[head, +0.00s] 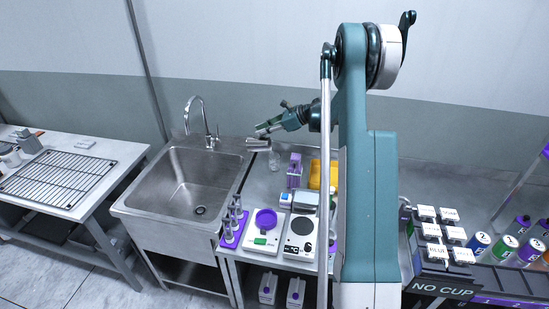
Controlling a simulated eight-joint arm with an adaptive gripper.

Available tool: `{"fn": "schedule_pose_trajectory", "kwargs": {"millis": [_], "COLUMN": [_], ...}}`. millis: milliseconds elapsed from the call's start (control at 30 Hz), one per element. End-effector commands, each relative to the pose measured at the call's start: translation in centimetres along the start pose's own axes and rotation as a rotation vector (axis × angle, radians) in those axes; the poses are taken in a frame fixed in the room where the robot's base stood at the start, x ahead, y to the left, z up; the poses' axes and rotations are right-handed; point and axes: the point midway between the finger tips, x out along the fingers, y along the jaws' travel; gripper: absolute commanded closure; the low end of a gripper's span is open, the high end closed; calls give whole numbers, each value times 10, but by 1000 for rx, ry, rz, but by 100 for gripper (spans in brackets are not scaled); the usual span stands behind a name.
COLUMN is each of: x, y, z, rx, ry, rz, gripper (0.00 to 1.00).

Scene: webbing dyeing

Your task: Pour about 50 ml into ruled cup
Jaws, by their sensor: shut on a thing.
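My gripper (266,132) is at the end of my arm, above the counter just right of the sink. It is shut on a small grey metallic vessel (257,145), which appears to lie tilted on its side. Below and to the right of it, a clear cup (274,162) stands on the counter, probably the ruled cup. Its markings and any liquid in it are too small to see. I cannot tell whether liquid is leaving the held vessel.
A sink (190,205) with a tap (203,115) lies to the left. A purple stand (294,170), a yellow bin (316,172), a purple dish on a scale (266,220) and a hotplate (299,240) crowd the counter. Labelled cans (478,241) stand at right.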

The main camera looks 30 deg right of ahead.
Motion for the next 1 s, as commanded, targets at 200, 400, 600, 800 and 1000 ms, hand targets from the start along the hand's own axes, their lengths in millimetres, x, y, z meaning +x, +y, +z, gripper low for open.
{"fn": "schedule_pose_trajectory", "kwargs": {"millis": [200, 400, 600, 800, 1000], "x": [-2, -3, -2, 15, 38], "y": [0, 0, 0, 1, 1], "z": [0, -1, 2, 11, 11], "rx": [0, 0, 0, -4, -5], "ry": [-14, -25, -19, 96, 223], "rz": [0, -1, 0, 4, 3], "gripper": [100, 100, 100, 100, 100]}}
